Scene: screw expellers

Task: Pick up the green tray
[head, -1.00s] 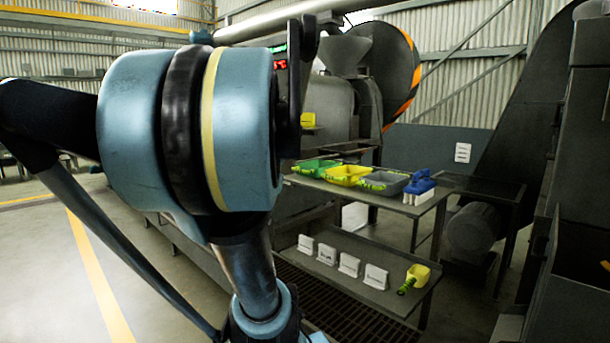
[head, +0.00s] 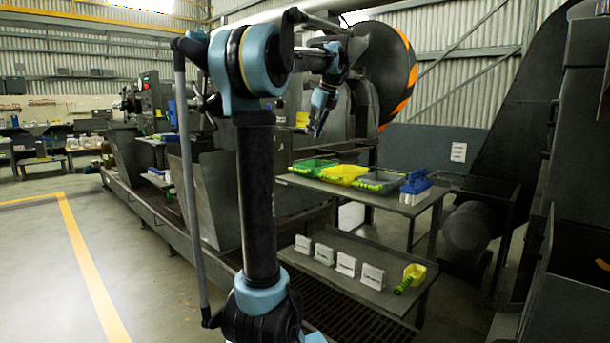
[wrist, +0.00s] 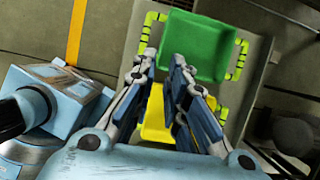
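The green tray (head: 315,166) sits at the left end of the upper shelf of a grey metal stand (head: 410,207). In the wrist view the green tray (wrist: 195,47) lies beyond my fingertips, with yellow-green handles on its left and right sides. My gripper (head: 315,127) hangs above the tray in the head view, apart from it. In the wrist view my gripper (wrist: 162,62) has its two fingers apart with nothing held between them.
The lower shelf holds several white cards (head: 346,264) and a yellow scoop (head: 415,273). Large machinery stands behind.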

